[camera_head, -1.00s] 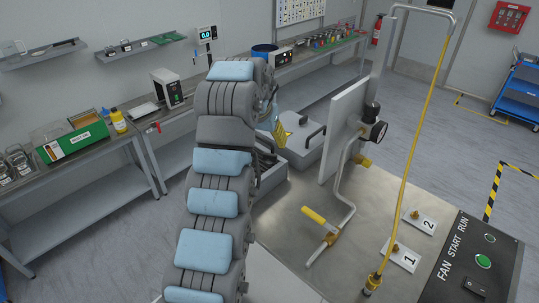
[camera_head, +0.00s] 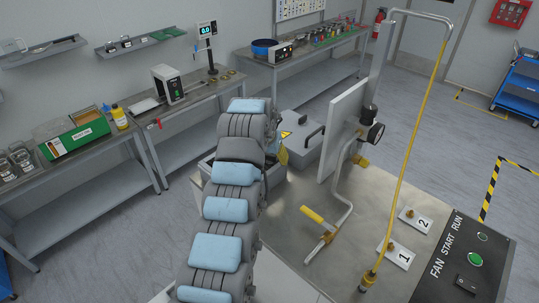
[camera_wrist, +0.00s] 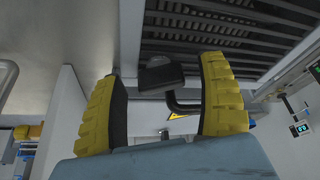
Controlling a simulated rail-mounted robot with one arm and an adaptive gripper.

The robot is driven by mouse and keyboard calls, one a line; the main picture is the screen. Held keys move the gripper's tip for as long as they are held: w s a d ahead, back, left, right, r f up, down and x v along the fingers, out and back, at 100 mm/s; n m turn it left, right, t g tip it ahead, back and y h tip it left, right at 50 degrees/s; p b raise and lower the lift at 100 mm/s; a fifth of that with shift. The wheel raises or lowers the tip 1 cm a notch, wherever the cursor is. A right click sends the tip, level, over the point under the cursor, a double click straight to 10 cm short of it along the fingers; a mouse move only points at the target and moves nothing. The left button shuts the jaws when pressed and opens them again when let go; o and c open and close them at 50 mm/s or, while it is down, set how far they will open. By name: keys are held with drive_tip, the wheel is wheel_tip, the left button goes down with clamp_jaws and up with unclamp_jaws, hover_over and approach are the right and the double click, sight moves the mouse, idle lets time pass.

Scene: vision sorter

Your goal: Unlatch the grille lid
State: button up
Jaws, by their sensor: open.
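In the wrist view, a grille (camera_wrist: 235,42) of dark slats in a pale frame fills the upper part. A dark block-like knob (camera_wrist: 160,76) hangs in front of it, with a bent black rod (camera_wrist: 185,107) beside it; I cannot tell whether this is the lid's latch. My gripper (camera_wrist: 158,82) is open, its yellow ribbed fingers on either side of the knob with visible gaps. Whether they touch it is not clear. In the head view my arm hides most of the gripper and the grille.
A grey box lid with a dark handle (camera_head: 311,132) lies beyond my arm. An upright white panel (camera_head: 342,128) and a yellow-handled crank (camera_head: 313,214) stand to the right on the steel bench (camera_head: 285,240). A yellow hose (camera_head: 416,147) rises there.

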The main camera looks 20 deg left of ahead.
drive_tip(key=c, duration=1.2)
drive_tip(key=m+b, duration=0.1)
drive_tip(key=b, duration=0.1)
drive_tip(key=shift+f+b, duration=0.3)
drive_tip(key=shift+a+r+m+h+b, duration=0.1)
drive_tip(key=shift+m+h+b, duration=0.5)
drive_tip(key=shift+m+b, duration=0.5)
drive_tip(key=shift+r+m+h+b, duration=0.15)
drive_tip(key=shift+m+h+b, duration=0.25)
drive_tip(key=shift+m, duration=0.5)
drive_tip(key=shift+r, duration=0.1)
drive_tip(key=o, duration=1.2)
